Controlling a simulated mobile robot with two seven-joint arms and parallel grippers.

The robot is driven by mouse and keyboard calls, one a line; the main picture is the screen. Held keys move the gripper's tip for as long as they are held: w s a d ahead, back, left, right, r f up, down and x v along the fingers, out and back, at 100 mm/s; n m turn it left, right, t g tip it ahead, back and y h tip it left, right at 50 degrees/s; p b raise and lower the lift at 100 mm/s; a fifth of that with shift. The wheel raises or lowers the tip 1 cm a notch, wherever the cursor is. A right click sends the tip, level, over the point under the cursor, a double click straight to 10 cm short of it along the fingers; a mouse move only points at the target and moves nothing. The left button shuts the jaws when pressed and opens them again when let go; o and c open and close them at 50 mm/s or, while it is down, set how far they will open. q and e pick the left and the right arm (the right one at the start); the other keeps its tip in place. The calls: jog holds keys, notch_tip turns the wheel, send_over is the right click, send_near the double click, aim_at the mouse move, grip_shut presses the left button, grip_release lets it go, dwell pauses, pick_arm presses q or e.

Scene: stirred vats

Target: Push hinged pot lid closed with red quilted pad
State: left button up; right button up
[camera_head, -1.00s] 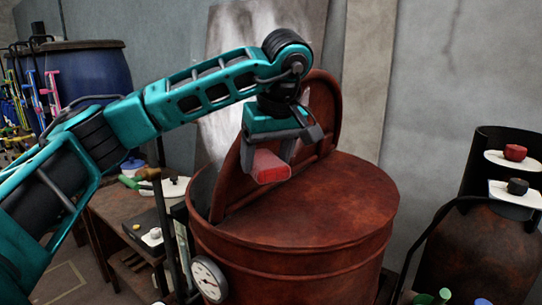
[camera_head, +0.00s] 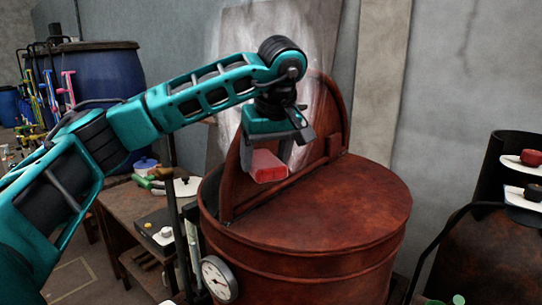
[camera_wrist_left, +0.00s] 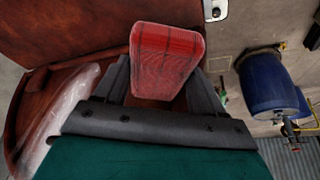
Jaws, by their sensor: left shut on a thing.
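The large rust-brown pot (camera_head: 300,255) stands in the middle of the head view. My left gripper (camera_head: 268,158) is shut on the red quilted pad (camera_head: 266,168), in front of the raised lid. The pad also shows between the fingers in the left wrist view (camera_wrist_left: 167,60), with rust-brown metal close behind it. I cannot tell whether the pad touches the lid. My arm and gripper hide part of the lid. My right gripper is out of view.
A wooden table (camera_head: 125,215) with small items is at left, and a blue barrel (camera_head: 100,85) stands behind. A dark vessel (camera_head: 480,250) is at right. White vapour rises behind the lid.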

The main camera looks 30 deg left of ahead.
pick_arm(q)
jog(key=shift+w+a+f, duration=0.15)
jog(key=shift+a+f, duration=0.05)
jog(key=shift+a, duration=0.85)
jog(key=shift+w+a+f, duration=0.15)
jog(key=shift+a, duration=0.95)
jog(key=shift+w+a+f, duration=0.15)
jog(key=shift+a+f, duration=0.05)
jog(key=shift+a, duration=0.85)
jog(key=shift+d, duration=0.1)
jog(key=s+r, duration=0.5)
jog(key=s, duration=0.1)
jog(key=shift+a, duration=0.45)
